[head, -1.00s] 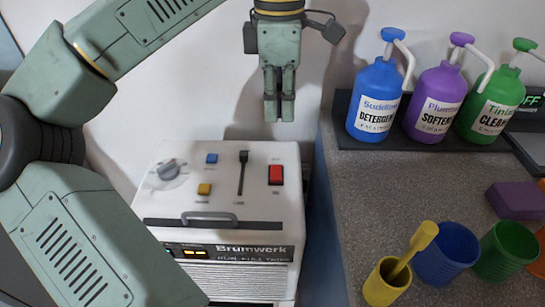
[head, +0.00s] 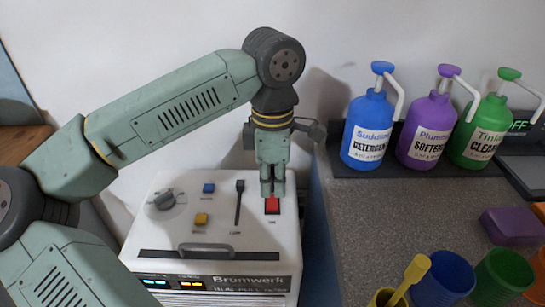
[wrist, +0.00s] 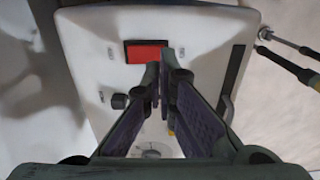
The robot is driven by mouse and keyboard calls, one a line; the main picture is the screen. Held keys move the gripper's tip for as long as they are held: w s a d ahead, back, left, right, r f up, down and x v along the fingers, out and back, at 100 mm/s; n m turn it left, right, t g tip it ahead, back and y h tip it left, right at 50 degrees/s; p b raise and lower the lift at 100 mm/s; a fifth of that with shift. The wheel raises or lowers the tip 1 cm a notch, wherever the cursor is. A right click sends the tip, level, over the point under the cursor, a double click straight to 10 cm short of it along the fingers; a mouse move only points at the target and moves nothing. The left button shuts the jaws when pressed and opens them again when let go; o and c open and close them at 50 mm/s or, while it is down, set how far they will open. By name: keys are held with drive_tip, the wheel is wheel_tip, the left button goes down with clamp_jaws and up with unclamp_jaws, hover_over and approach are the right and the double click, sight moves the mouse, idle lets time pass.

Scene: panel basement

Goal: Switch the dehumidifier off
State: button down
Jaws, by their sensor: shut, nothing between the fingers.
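The dehumidifier (head: 218,232) is a white box marked Brumwerk, with lit green and amber displays on its front. Its red rocker switch (head: 272,206) is at the right of the top panel; it also shows in the wrist view (wrist: 140,52). My gripper (head: 272,193) is shut and empty, pointing down at the switch and hiding its far part in the head view. In the wrist view, the fingertips (wrist: 160,70) are at the switch's lower right edge. I cannot tell whether they touch it.
The top panel also has a grey dial (head: 164,199), a blue button (head: 208,188), a yellow button (head: 201,218), a black lever (head: 239,200) and a front handle (head: 206,247). The grey counter (head: 400,220) at right holds bottles and cups.

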sight(273, 207)
drive_tip(key=shift+f+p, duration=0.3)
drive_tip(key=shift+f, duration=1.55)
drive_tip(key=f+b, duration=0.1)
drive_tip(key=b, duration=0.2)
drive_tip(key=shift+s+f+t, duration=0.1)
drive_tip(key=shift+f+t, duration=0.1)
drive_tip(key=shift+t, duration=0.1)
drive_tip(key=shift+r, duration=0.4)
drive_tip(key=shift+w+r, duration=0.3)
drive_tip(key=shift+w, duration=0.45)
